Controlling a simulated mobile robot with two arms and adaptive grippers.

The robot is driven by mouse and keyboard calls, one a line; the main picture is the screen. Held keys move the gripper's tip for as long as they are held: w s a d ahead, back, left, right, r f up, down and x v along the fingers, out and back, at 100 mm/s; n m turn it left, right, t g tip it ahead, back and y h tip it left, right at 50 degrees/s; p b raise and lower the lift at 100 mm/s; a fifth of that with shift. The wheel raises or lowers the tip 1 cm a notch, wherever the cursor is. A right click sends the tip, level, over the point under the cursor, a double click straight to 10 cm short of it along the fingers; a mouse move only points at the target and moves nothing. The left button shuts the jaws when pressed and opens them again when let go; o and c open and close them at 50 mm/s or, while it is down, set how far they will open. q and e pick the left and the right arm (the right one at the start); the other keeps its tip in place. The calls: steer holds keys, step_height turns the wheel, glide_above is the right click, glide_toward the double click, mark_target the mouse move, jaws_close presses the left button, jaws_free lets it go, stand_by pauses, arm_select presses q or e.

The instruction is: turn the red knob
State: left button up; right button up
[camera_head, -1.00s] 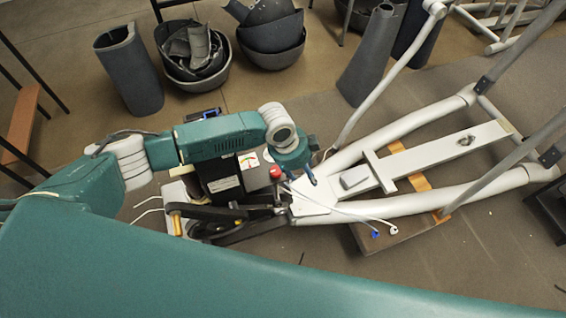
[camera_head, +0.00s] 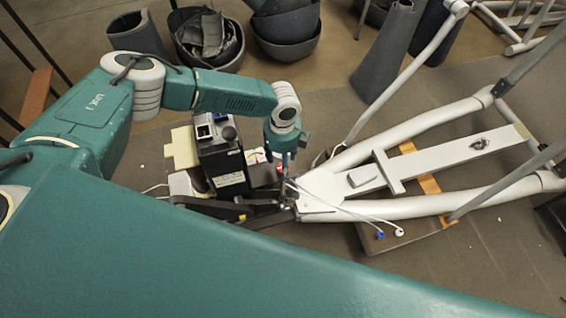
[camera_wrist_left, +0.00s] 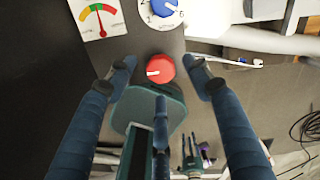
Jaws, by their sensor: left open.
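The red knob (camera_wrist_left: 160,69) is round with a white mark and shows whole in the left wrist view, on a dark surface. My left gripper (camera_wrist_left: 162,64) is open, one fingertip on each side of the knob with gaps; whether it touches the knob I cannot tell. In the head view my left gripper (camera_head: 286,165) points down over the knob, of which only a little red (camera_head: 279,167) shows. What looks like my right gripper (camera_wrist_left: 192,155) is small at the bottom of the wrist view; its fingers are unclear.
A black box (camera_head: 226,172) stands left of the gripper. A coloured gauge (camera_wrist_left: 97,18) and a blue-centred dial (camera_wrist_left: 160,10) lie beyond the knob.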

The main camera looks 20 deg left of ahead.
arm_select(q)
steer(key=shift+f, duration=1.1)
steer(key=c, duration=1.1)
steer(key=shift+c, duration=0.2)
